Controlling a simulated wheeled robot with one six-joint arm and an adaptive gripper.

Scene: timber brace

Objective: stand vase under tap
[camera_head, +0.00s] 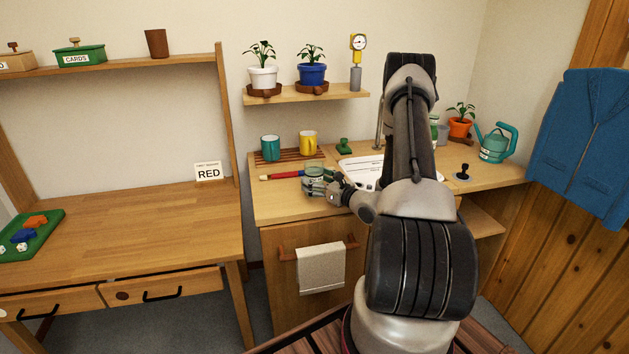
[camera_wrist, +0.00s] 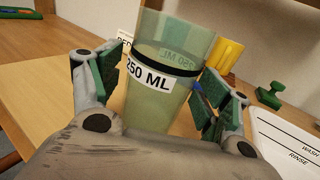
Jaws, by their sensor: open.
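The vase is a clear greenish glass with a black band and a "250 ML" label (camera_wrist: 150,75). It stands upright on the counter in the head view (camera_head: 314,169), partly hidden by my gripper (camera_head: 325,186). In the wrist view the vase lies between the two open fingers of my gripper (camera_wrist: 160,90), with a gap at the left finger; contact at the right finger is unclear. The tap (camera_head: 379,128) is a grey post behind the white sink area (camera_head: 358,168), mostly hidden by my arm.
Teal mug (camera_head: 270,148) and yellow mug (camera_head: 308,143) stand on a slatted rack behind the vase. A green stamp (camera_head: 344,146) stands behind the sink area. A watering can (camera_head: 495,143) stands at right.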

